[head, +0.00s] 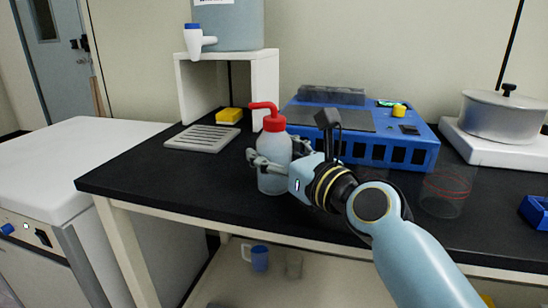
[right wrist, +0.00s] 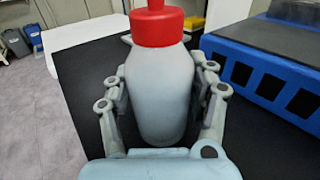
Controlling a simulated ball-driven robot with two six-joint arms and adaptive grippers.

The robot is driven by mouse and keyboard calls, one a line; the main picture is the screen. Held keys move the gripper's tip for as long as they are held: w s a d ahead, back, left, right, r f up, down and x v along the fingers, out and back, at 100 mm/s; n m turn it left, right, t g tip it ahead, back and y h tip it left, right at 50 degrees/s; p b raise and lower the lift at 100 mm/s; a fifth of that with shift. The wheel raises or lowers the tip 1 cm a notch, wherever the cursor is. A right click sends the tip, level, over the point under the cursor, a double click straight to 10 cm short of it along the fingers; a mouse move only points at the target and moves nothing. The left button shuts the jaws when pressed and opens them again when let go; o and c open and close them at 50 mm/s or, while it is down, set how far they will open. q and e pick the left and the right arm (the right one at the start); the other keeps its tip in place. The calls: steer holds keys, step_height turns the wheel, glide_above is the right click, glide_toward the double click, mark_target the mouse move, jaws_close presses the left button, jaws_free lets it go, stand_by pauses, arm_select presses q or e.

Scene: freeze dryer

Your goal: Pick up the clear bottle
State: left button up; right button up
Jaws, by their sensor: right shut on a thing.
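The clear bottle (head: 274,158) is a translucent wash bottle with a red cap and bent red spout, upright near the front left of the black bench. My right gripper (head: 268,160) is shut on it, with its fingers on both sides of the body. In the right wrist view the bottle (right wrist: 158,90) fills the space between the fingers of the right gripper (right wrist: 160,95). Whether its base touches the bench is hard to tell. My left gripper is not in view.
A blue device (head: 365,140) stands right behind the bottle. A grey slatted tray (head: 203,138) and yellow sponge (head: 229,115) lie behind left. A clear beaker (head: 443,193) stands right of my arm, and a pot (head: 502,117) farther right. The bench front left is clear.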

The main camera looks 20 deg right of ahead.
steer(key=c, duration=0.3)
steer(key=shift+c, duration=0.2)
steer(key=shift+r, duration=0.15)
